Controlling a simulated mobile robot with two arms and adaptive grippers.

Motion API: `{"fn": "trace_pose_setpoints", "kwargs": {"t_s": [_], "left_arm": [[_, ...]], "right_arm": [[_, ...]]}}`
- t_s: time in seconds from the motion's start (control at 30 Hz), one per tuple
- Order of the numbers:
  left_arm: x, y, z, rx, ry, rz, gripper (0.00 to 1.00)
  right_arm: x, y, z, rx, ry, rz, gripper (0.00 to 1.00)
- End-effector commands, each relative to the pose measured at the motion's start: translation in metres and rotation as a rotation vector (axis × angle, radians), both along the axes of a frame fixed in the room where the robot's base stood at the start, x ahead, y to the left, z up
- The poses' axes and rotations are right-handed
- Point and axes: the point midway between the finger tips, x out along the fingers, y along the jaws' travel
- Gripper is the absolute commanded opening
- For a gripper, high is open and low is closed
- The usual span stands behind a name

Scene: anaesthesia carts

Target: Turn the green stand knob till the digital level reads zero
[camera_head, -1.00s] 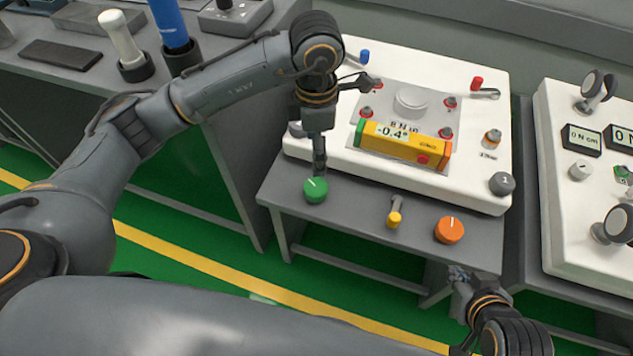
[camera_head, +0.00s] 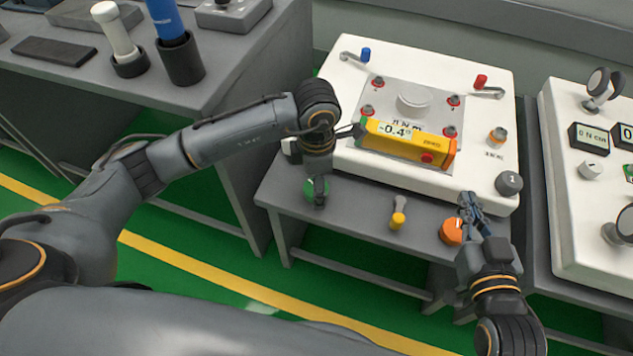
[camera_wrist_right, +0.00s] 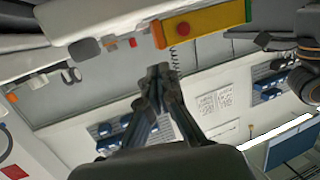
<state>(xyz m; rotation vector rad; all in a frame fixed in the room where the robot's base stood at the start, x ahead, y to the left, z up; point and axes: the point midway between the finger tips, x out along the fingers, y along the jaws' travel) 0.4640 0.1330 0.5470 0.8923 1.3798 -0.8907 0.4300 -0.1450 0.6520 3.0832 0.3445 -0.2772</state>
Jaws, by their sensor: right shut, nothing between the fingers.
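The green knob (camera_head: 309,190) is on the left of the grey stand's front ledge. My left gripper (camera_head: 319,198) is over it and covers part of it. I cannot tell whether it touches the knob, or whether its fingers are open or shut. The yellow digital level (camera_head: 410,143) lies on the white platform and its display reads -0.4°. It also shows at the top of the right wrist view (camera_wrist_right: 205,25). My right gripper (camera_head: 468,204) is shut and empty, by the orange knob (camera_head: 451,232); its closed fingers show in the wrist view (camera_wrist_right: 160,75).
A yellow-tipped lever (camera_head: 397,220) stands on the ledge between the green and orange knobs. The white platform (camera_head: 350,75) carries red and blue levers and a round disc. Another white panel with gauges (camera_head: 565,220) stands at the right. A grey bench (camera_head: 120,85) is at the left.

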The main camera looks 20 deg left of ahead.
Motion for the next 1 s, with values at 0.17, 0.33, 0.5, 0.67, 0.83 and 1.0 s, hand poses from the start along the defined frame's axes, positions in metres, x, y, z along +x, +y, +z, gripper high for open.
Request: {"fn": "trace_pose_setpoints", "kwargs": {"t_s": [0.17,0.33,0.5,0.67,0.83,1.0], "left_arm": [[0.0,0.0,0.0,0.0,0.0,0.0,0.7],[0.0,0.0,0.0,0.0,0.0,0.0,0.36],[0.0,0.0,0.0,0.0,0.001,0.001,0.2],[0.0,0.0,0.0,0.0,0.001,0.015,0.2],[0.0,0.0,0.001,0.0,0.002,0.074,0.2],[0.0,0.001,0.001,0.0,0.003,0.186,0.2]], "right_arm": [[0.0,0.0,0.0,0.0,0.001,0.0,0.0],[0.0,0.0,0.0,0.0,0.002,0.0,0.0],[0.0,0.0,0.0,-0.001,0.002,-0.001,0.0],[0.0,0.0,-0.001,-0.003,0.011,-0.001,0.0],[-0.003,-0.002,-0.009,-0.014,0.057,-0.003,0.0],[-0.011,-0.007,-0.026,-0.038,0.154,-0.01,0.0]]}}
